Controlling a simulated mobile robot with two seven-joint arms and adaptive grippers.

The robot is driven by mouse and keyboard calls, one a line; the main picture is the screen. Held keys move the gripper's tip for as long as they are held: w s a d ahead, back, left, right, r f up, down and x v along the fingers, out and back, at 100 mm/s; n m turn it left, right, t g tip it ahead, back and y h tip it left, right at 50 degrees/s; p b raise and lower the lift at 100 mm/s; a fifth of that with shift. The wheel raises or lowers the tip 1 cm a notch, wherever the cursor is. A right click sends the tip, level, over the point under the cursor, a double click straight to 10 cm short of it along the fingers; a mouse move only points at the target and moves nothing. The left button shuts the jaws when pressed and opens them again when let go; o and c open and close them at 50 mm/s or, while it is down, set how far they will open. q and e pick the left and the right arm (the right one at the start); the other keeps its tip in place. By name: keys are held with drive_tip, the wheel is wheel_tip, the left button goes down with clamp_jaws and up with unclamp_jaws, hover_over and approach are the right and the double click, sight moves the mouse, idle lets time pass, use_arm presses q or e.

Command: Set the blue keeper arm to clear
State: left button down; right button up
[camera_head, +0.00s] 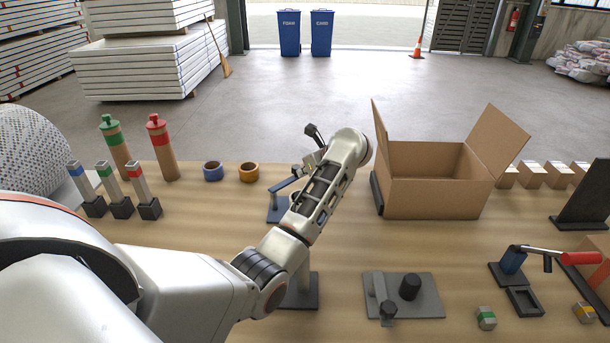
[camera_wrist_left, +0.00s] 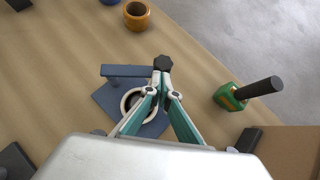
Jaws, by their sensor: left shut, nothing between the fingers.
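The blue keeper arm (camera_wrist_left: 128,71) is a flat blue bar above a blue base plate (camera_wrist_left: 108,101), with a black knob (camera_wrist_left: 163,62) at its end. In the head view the blue arm (camera_head: 284,187) shows just left of my left wrist, partly hidden by it. A pale ring (camera_wrist_left: 127,104) lies on the plate, partly behind the fingers. My left gripper (camera_wrist_left: 162,82) is shut and empty, its fingertips beside the black knob; I cannot tell if they touch it. My right gripper is not in view.
Blue (camera_head: 213,172) and orange (camera_head: 249,173) rings stand to the left. An open cardboard box (camera_head: 430,200) is close on the right. A green block with a black handle (camera_wrist_left: 232,97) stands beside the keeper. A grey fixture (camera_head: 425,300) lies nearer me.

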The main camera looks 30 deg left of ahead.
sight(297, 165)
use_arm(q)
drive_tip(key=a+n+g+b, duration=0.1)
drive_tip(key=n+b, duration=0.1)
drive_tip(key=b, duration=0.2)
drive_tip(key=w+a+f+n+g+b, duration=0.1)
drive_tip(key=a+n+g+b, duration=0.1)
drive_tip(key=b, duration=0.2)
drive_tip(key=w+a+n+g+b, duration=0.1)
drive_tip(key=a+n+g+b, duration=0.1)
drive_tip(key=b, duration=0.3)
drive_tip(key=shift+w+f+y, duration=0.25)
drive_tip(key=shift+y, duration=0.05)
drive_tip(key=shift+a+r+n+g+b, duration=0.35)
drive_tip(key=shift+a+n+b, duration=0.15)
drive_tip(key=shift+b, duration=0.25)
drive_tip(key=shift+a+r+n+g+b, duration=0.3)
drive_tip(key=shift+a+n+b, duration=0.1)
drive_tip(key=shift+a+b, duration=0.3)
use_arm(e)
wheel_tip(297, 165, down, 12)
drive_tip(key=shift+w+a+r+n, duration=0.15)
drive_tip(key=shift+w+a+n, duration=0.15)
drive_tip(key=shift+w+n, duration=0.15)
use_arm(q)
drive_tip(key=shift+s, duration=0.1)
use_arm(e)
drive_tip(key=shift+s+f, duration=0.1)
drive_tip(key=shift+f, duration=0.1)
